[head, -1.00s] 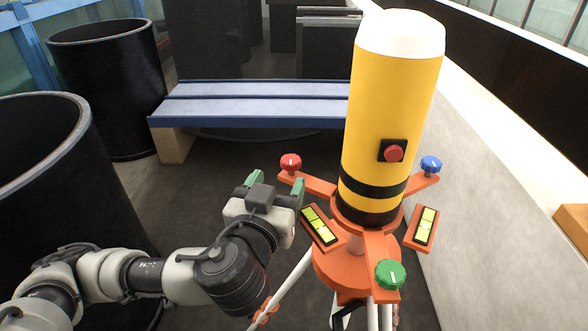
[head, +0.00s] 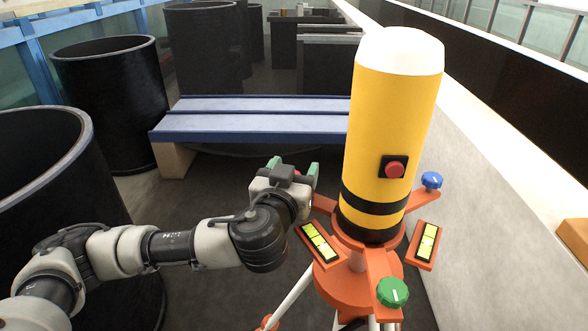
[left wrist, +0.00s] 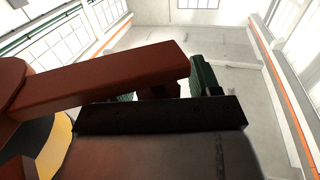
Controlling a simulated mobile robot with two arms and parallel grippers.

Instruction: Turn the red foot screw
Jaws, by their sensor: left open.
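The yellow cylinder (head: 392,130) with a white top stands upright on an orange tripod head (head: 345,285). My left gripper (head: 294,166) is open, its green fingertips apart, at the end of the head's far-left arm. It hides the red foot screw almost wholly there; I cannot tell whether the fingers touch it. In the left wrist view the orange arm (left wrist: 100,92) crosses in front of the open gripper (left wrist: 165,88), between the green fingers, and blocks sight of the screw. My right gripper is not in view.
A green foot screw (head: 393,292) is at the front and a blue one (head: 431,180) at the right. Two yellow level vials (head: 319,242) (head: 427,243) sit beside the head. A red button (head: 395,169) is on the cylinder. A blue bench (head: 250,120) stands behind; black tubs (head: 110,100) stand left.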

